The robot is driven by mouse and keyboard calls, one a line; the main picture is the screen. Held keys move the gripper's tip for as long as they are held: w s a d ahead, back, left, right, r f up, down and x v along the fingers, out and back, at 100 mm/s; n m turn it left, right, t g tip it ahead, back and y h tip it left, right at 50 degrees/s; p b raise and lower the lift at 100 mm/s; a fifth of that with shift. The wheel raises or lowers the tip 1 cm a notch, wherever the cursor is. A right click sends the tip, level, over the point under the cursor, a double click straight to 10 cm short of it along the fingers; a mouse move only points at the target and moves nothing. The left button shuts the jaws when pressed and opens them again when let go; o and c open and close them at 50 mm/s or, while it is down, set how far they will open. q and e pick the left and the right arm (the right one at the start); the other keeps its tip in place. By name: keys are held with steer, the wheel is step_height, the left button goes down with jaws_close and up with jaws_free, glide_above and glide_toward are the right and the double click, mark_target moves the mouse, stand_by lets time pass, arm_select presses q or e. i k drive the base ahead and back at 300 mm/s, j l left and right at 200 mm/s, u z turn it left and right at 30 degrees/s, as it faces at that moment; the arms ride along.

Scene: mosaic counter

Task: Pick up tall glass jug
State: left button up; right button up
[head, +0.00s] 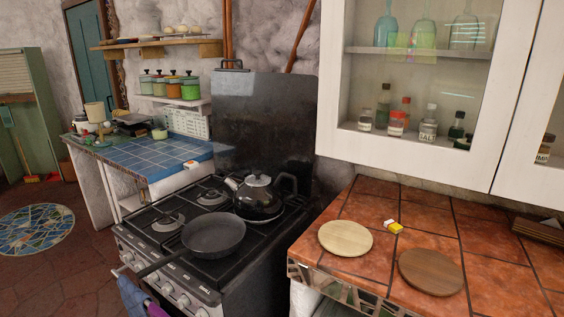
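No glass jug can be clearly told in the head view. Several clear glass vessels stand behind the glass of the white wall cabinet (336,90). On its upper shelf are a bluish glass vessel (386,31), a greenish one (424,33) and a clear one (465,30). Their tops are partly cut off by the frame edge, and I cannot tell whether any is the tall jug. The cabinet door appears shut. Neither of my grippers is in view.
Spice bottles (428,124) stand on the cabinet's lower shelf. The stove (185,290) carries a kettle (259,199) and a frying pan (213,234).

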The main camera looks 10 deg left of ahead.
mark_target(157, 125)
steer(key=i+j+z, duration=0.1)
steer(key=j, duration=0.8)
steer(key=j+z, duration=0.15)
steer(key=j, duration=0.8)
steer(key=i+j+z, duration=0.15)
steer(key=j, duration=0.55)
steer(key=j+z, duration=0.15)
steer(key=j, duration=0.55)
steer(key=j+z, duration=0.1)
steer(key=j, duration=0.6)
steer(key=j+z, duration=0.15)
steer(key=j, duration=0.55)
steer(key=j+z, duration=0.15)
steer(key=j, duration=0.55)
steer(key=k+j+z, duration=0.15)
steer(key=j, duration=0.55)
steer(key=k+j+z, duration=0.1)
steer(key=j, duration=0.6)
steer(key=k+j+z, duration=0.15)
steer(key=j, duration=0.5)
